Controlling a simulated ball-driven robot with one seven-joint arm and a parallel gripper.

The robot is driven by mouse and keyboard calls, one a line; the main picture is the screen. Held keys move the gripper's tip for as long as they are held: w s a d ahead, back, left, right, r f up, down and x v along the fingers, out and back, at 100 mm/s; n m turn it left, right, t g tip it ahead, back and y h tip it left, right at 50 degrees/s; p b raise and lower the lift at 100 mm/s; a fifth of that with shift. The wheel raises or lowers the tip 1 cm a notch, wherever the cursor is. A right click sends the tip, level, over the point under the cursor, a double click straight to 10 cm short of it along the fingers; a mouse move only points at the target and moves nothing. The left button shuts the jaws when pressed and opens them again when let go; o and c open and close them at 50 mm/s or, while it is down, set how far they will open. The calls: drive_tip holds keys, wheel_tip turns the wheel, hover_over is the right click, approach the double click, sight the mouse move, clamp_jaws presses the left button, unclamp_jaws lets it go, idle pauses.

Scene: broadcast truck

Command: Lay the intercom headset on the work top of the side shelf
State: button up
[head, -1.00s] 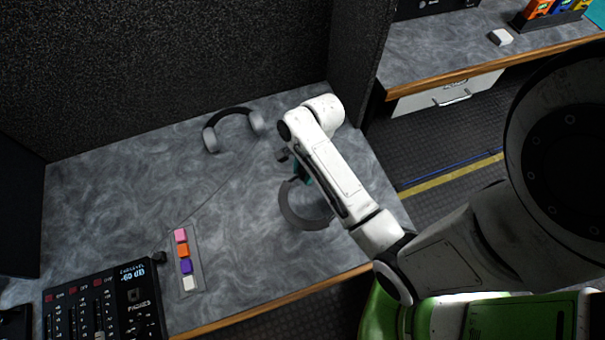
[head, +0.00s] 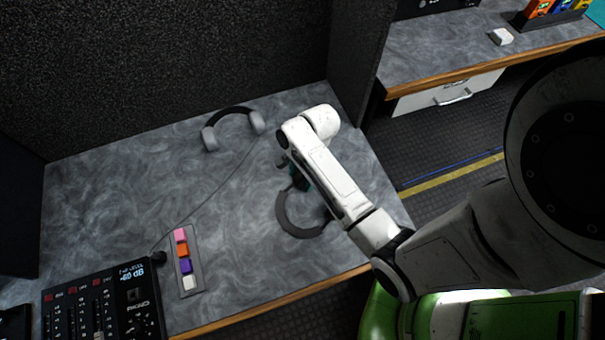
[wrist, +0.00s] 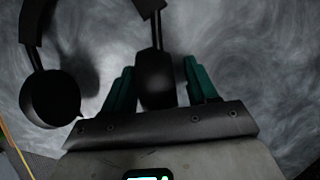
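A dark headset (head: 284,222) is over the near right part of the grey marbled desk top (head: 110,190), partly hidden behind my arm. In the wrist view its band (wrist: 30,22) and one ear cup (wrist: 48,98) show at the left. My gripper's (wrist: 160,75) teal fingers stand on either side of the other ear cup (wrist: 156,82). A second headset, with grey cups (head: 210,139), lies at the back of the desk. I cannot tell which surface is the side shelf.
A mixer (head: 105,305) and a strip of coloured buttons (head: 185,262) are at the left front. A thin cable crosses the desk. Dark partitions (head: 150,70) rise behind. Another counter (head: 430,50) at the upper right holds a white block (head: 500,37) and a coloured rack (head: 550,18).

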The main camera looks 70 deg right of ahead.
drive_tip(key=shift+o, duration=0.2)
drive_tip(key=v, duration=0.6)
drive_tip(key=p+v, duration=0.1)
drive_tip(key=v, duration=0.5)
drive_tip(key=shift+a+r, duration=0.15)
drive_tip(key=shift+a, duration=0.05)
drive_tip(key=s+a+n+h, duration=0.1)
drive_tip(key=s+a+n, duration=0.2)
drive_tip(key=n, duration=0.8)
drive_tip(key=s+a+n+h, duration=0.1)
drive_tip(key=s+a+n, duration=0.2)
drive_tip(key=a+n, duration=0.5)
drive_tip(key=n, duration=0.3)
drive_tip(key=shift+s+a+r+h, duration=0.2)
drive_tip(key=shift+s+a+h, duration=0.05)
drive_tip(key=shift+s+h, duration=0.15)
drive_tip(key=shift+c, duration=0.3)
